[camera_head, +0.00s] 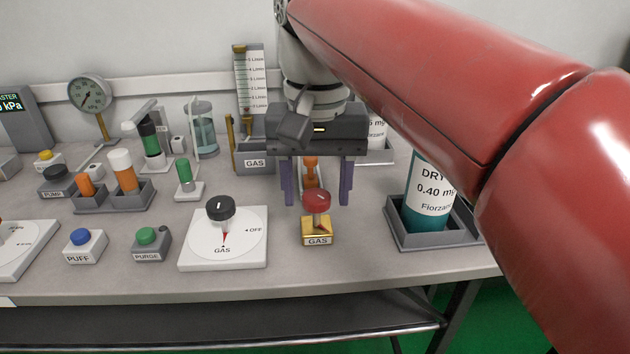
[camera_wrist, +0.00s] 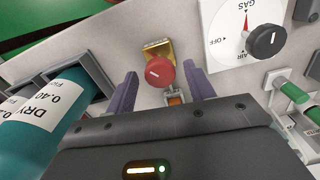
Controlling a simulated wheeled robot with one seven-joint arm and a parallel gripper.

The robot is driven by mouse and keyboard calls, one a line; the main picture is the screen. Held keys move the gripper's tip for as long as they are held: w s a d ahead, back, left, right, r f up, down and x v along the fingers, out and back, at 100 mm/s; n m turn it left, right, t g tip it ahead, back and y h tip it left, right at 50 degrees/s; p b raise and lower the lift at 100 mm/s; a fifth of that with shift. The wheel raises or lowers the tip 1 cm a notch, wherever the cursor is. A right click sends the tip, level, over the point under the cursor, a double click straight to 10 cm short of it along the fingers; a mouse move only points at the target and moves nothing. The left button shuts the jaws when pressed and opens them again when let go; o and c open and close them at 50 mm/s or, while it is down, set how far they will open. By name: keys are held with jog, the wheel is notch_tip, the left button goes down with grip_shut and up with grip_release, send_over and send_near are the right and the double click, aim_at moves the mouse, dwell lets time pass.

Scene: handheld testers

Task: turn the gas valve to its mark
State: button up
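The gas valve is a round red knob (camera_head: 317,202) with a pale line on its top, on a gold base (camera_head: 318,233) labelled GAS. In the wrist view the red knob (camera_wrist: 161,73) shows just beyond my fingertips, between their lines. My gripper (camera_head: 317,203) points down with its two purple fingers wide apart and nothing held. In the head view the fingers appear behind the knob; I see no contact. The open gripper also shows in the wrist view (camera_wrist: 160,85). I cannot make out a target mark on the valve.
A white selector plate (camera_head: 195,254) with a black knob stands left of the valve, its red pointer toward GAS. A DRY canister (camera_head: 429,190) in a grey tray stands right. An orange part (camera_head: 311,172) shows between my fingers. A flowmeter (camera_head: 249,80) stands behind.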

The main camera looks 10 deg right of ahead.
jog(key=c, duration=0.9)
jog(key=shift+o, duration=0.2)
